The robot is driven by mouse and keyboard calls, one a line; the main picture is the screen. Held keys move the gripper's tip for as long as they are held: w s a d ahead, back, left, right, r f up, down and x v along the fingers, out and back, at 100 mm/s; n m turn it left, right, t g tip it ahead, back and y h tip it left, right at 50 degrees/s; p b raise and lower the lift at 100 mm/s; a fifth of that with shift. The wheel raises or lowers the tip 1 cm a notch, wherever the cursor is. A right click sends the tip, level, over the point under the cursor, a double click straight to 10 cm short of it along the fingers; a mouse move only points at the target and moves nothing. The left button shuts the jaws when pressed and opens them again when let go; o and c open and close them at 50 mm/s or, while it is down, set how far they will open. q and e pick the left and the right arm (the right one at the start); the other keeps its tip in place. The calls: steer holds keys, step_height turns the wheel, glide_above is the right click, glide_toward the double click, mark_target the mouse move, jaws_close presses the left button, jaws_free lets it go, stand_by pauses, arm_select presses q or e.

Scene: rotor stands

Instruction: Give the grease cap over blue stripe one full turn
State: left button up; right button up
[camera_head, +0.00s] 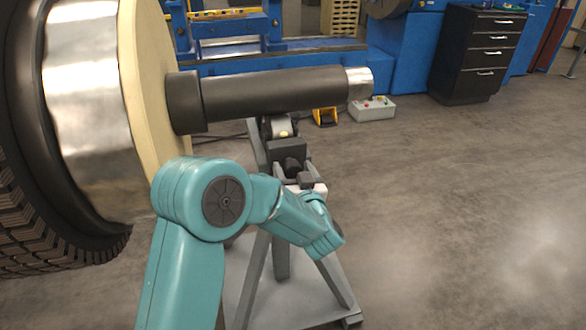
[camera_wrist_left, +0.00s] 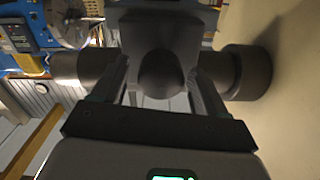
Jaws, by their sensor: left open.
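A dark rounded knob (camera_wrist_left: 165,75) sticks out of a dark block in the left wrist view. It could be the grease cap, but no blue stripe shows, so I cannot tell. My left gripper (camera_wrist_left: 160,92) is open, with one finger on each side of the knob. I cannot tell whether the fingers touch it. In the head view, my left gripper (camera_head: 293,172) is small and partly hidden at the stand's dark block (camera_head: 287,150), below the shaft. My right gripper is not in view.
The dark shaft (camera_head: 270,93) with a shiny end lies above the grey stand (camera_head: 335,280) and joins the large tyred rotor (camera_head: 90,100) at left. A control box (camera_head: 372,110), blue machinery and a drawer cabinet (camera_head: 478,55) stand behind. The floor at right is clear.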

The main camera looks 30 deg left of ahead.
arm_select(q)
steer(key=shift+w+a, duration=0.25)
steer(key=shift+a, duration=0.05)
steer(key=c, duration=1)
steer(key=shift+r+m+p, duration=0.25)
steer(key=shift+m+p, duration=1.3)
steer(key=shift+m, duration=0.25)
steer(key=shift+f+m, duration=0.25)
steer(key=shift+m, duration=0.35)
steer(key=o, duration=1)
